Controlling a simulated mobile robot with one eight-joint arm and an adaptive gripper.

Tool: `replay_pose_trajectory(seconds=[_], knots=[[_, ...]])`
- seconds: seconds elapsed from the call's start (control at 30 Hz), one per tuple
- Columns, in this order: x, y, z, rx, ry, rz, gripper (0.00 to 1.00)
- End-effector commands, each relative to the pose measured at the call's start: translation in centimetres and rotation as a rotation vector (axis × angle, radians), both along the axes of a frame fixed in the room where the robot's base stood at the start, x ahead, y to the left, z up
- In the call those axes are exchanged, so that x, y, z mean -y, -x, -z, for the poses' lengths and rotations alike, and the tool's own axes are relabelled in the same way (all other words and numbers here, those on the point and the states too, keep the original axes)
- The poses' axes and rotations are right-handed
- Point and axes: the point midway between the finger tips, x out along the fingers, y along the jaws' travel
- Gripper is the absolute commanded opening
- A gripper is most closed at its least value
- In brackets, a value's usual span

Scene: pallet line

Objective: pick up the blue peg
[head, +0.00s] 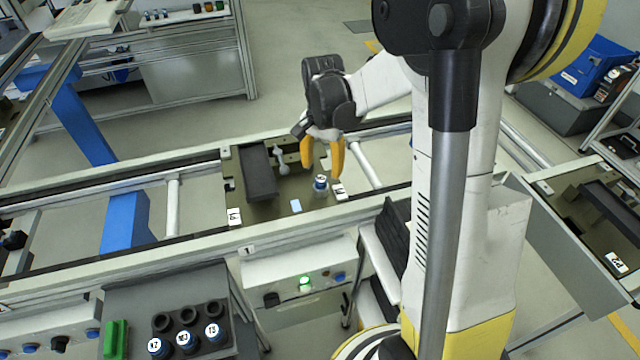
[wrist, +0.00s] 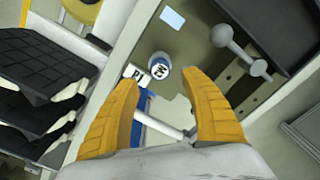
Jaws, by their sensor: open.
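A short blue peg with a white labelled top (head: 320,183) stands upright on the pallet (head: 262,212) near its right end. It also shows in the wrist view (wrist: 160,68). My gripper (head: 323,165) is open, its yellow fingers pointing down just above the peg. In the wrist view the open fingertips (wrist: 163,88) lie to either side of the peg's line, with the peg slightly beyond them. The peg is not held, and nothing is between the fingers. Its lower part is mostly hidden in the wrist view.
The pallet also bears a dark tray (head: 259,172), a grey dumbbell-shaped part (head: 280,158) and a light blue card (head: 296,205). A rack (head: 184,336) with labelled pegs and a green block (head: 116,340) are at front left. Conveyor rails (head: 120,249) run alongside.

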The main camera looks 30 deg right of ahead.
Motion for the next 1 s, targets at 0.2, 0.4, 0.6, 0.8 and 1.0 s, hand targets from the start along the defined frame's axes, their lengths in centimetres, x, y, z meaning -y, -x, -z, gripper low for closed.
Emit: replay_pose_trajectory(seconds=[0.2,0.4,0.6,0.8,1.0], knots=[[-0.3,0.1,2.0,0.0,0.0,-0.002,0.54],[-0.5,0.2,5.1,0.0,0.0,-0.002,0.54],[-0.5,0.2,5.3,0.001,-0.001,-0.002,0.54],[-0.5,0.2,5.2,0.001,-0.001,-0.001,0.1],[-0.5,0.2,5.2,0.001,-0.001,-0.001,0.0]])
